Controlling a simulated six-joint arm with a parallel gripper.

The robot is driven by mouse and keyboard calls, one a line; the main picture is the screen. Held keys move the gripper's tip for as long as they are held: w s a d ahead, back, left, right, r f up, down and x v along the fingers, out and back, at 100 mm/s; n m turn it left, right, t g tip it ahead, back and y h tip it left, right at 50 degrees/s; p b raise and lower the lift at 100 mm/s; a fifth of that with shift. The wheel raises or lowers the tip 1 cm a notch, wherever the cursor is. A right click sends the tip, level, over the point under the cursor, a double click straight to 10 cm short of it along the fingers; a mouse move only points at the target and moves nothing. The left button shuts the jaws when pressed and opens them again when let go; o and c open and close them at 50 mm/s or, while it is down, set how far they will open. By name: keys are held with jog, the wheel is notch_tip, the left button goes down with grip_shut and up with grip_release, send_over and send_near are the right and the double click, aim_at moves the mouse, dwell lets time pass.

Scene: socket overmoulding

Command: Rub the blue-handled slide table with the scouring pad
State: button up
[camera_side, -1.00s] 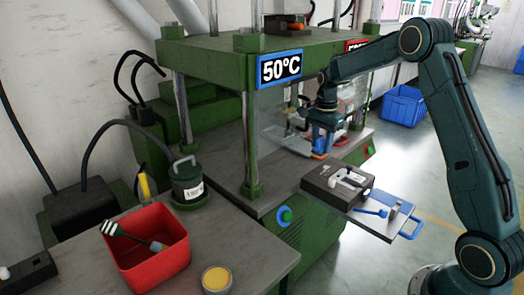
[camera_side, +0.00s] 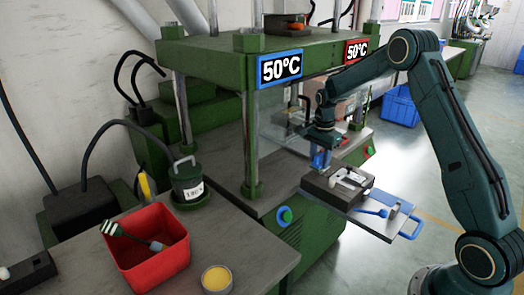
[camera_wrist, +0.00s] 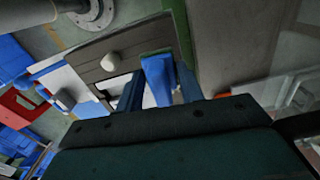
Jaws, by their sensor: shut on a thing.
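The slide table (camera_side: 377,228) has a blue handle (camera_side: 411,231) and sticks out from the front of the green press. A dark mould block (camera_side: 330,193) with a pale part on top sits at its inner end. My gripper (camera_side: 319,160) is just behind and above the block's far left edge. It is shut on a blue piece, which I take to be the scouring pad (camera_wrist: 160,80), between its two fingers in the wrist view. The lower end of the piece is partly hidden in the side view, so I cannot tell whether it touches anything.
A small blue rod (camera_side: 370,212) lies on the slide table. A red bin (camera_side: 150,262) and a yellow-topped tin (camera_side: 217,279) stand on the left bench.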

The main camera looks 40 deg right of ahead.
aim_at(318, 166)
notch_tip(318, 166, down, 3)
jog(key=shift+r, duration=0.1)
jog(key=shift+d+f, duration=0.25)
jog(key=shift+d, duration=0.45)
jog(key=shift+c, duration=0.7)
jog(key=shift+d, duration=3.05)
jog(key=shift+a, duration=3.9)
jog(key=shift+d+r, duration=0.15)
jog(key=shift+r, duration=4)
